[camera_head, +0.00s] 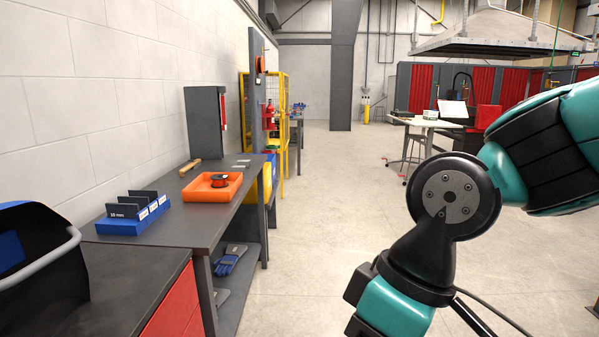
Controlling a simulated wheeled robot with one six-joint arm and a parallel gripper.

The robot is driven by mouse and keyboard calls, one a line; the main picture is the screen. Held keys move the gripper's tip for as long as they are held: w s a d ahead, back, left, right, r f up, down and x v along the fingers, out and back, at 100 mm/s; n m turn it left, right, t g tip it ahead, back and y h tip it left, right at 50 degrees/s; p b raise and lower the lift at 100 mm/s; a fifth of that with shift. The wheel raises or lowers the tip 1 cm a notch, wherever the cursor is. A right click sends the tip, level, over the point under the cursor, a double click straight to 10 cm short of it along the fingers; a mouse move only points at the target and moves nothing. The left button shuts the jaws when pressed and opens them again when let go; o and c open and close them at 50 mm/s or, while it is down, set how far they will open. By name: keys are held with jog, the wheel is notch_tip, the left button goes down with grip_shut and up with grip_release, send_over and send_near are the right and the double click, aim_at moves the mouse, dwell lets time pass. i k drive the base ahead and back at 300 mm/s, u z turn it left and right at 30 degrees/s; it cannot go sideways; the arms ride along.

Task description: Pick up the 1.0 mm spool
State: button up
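A small dark spool with orange-red on it (219,180) sits in an orange tray (208,194) on the dark workbench at left. Its size marking is too small to read. A blue rack (124,227) nearer on the bench holds several dark upright plates with white labels; one marking seems to end in "mm". My teal and black arm fills the right side of the view, well apart from the tray. My gripper is out of view.
A wooden-handled tool (189,167) lies behind the tray, near a dark upright cabinet (206,122). Blue gloves (230,260) lie on the lower shelf. A dark bin (40,262) stands at the near left. The floor (310,215) right of the bench is clear.

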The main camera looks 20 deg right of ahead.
aim_at(218, 180)
jog(key=z, duration=0.6)
jog(key=i, duration=1.1)
jog(key=z, duration=0.3)
jog(key=i, duration=1.3)
jog(key=u, duration=0.9)
jog(key=i, duration=0.75)
jog(key=u, duration=1.35)
jog(key=i, duration=0.4)
jog(key=u, duration=0.35)
